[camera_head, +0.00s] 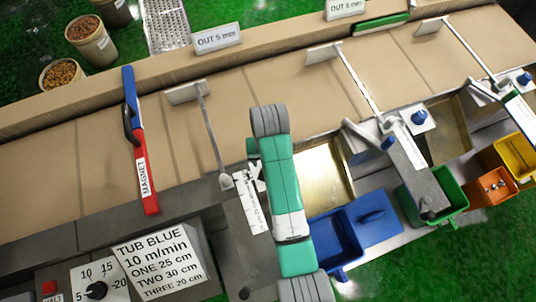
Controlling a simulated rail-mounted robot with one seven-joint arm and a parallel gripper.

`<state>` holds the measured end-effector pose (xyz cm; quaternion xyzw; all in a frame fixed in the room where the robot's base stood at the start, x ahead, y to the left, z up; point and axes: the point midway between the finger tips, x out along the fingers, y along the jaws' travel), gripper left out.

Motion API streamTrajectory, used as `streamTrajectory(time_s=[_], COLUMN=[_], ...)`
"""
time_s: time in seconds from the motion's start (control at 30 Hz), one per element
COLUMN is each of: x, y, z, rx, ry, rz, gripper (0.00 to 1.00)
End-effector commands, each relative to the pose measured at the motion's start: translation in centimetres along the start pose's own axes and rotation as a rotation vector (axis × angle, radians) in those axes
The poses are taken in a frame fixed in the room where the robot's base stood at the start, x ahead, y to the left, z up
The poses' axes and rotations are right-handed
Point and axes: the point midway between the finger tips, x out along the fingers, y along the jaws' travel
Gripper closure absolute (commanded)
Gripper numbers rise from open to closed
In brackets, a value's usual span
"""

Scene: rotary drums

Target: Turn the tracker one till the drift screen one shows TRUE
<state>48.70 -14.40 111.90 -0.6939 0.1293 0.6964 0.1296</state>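My teal, white and grey arm (281,185) reaches up the middle of the view, over the near side of the belt. The end of my gripper is hidden or blends in beside the arm, so I cannot see its fingers clearly. A grey unit with a white lettered strip (254,208) lies just left of the arm, partly covered by it. Its lettering is too small to read. I cannot make out which part is tracker one or drift screen one, and no TRUE reading is legible. A thin grey diverter arm (211,134) reaches from this unit across the belt.
The tan belt (70,155) runs across the view, with a red and blue magnet bar (140,140) over it. A speed dial (96,290) and a white sign (160,265) stand at lower left. Blue (375,215), green (447,182), orange (493,187) and yellow (520,155) tubs line the right.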

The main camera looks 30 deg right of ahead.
Motion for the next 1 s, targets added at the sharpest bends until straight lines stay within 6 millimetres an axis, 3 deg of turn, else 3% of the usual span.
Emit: streamTrajectory(time_s=[0.17,0.5,0.87,1.0], x=[1.3,7.1,8.0,8.0], y=[0.0,0.0,0.0,0.0], z=[0.1,0.0,-0.1,-0.1], rx=[0.0,0.0,-0.001,-0.001], ry=[-0.004,-0.001,0.003,0.003], rz=[0.001,0.0,0.0,0.0], gripper=[0.4,0.4,0.4,0.65])
